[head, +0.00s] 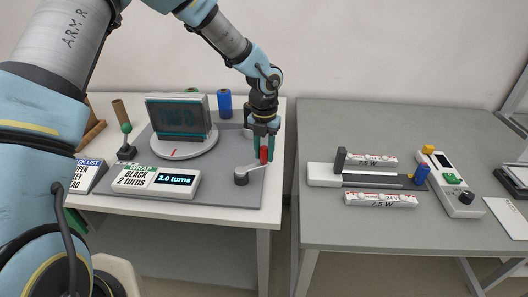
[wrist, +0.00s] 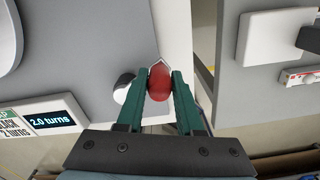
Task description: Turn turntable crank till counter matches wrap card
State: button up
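The turntable (head: 184,143) is a white disc with a red mark on its rim, and a dark screen-like item (head: 178,116) wrapped in a teal band stands upright on it. The wrap card (head: 134,178) reads "BLACK 2 turns". The counter (head: 176,180) beside it reads "2.0 turns"; it also shows in the wrist view (wrist: 50,121). The crank (head: 241,178) has a grey hub and a red upright handle (wrist: 159,83). My gripper (head: 264,150) points down with its green fingers on both sides of the handle, seemingly shut on it.
A green-knobbed lever (head: 127,142) stands left of the turntable. A blue roll (head: 225,103) and a brown roll (head: 119,110) stand behind. A checklist card (head: 86,176) is at the left. Across a gap, a grey table (head: 420,232) holds a fixture and a control box (head: 450,186).

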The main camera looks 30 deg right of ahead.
jog(key=o, duration=0.4)
notch_tip(320, 180, up, 11)
jog(key=b, duration=0.2)
jog(key=shift+f+b, duration=0.1)
jog(key=shift+b, duration=0.3)
dwell(0.3)
jog(key=w+a+n, duration=0.3)
jog(key=a+n, duration=0.9)
jog(key=w+a+n, duration=0.3)
jog(key=a+n, duration=0.9)
jog(key=a, duration=0.1)
jog(key=s+a+n, duration=0.2)
jog(key=a+n, duration=0.6)
jog(key=n, duration=0.3)
jog(key=s+a+n+t, duration=0.1)
jog(key=s+a+n, duration=0.2)
jog(key=a+n, duration=0.6)
jog(key=shift+n+t+b, duration=0.3)
jog(key=shift+n+b, duration=0.05)
jog(key=shift+n, duration=0.55)
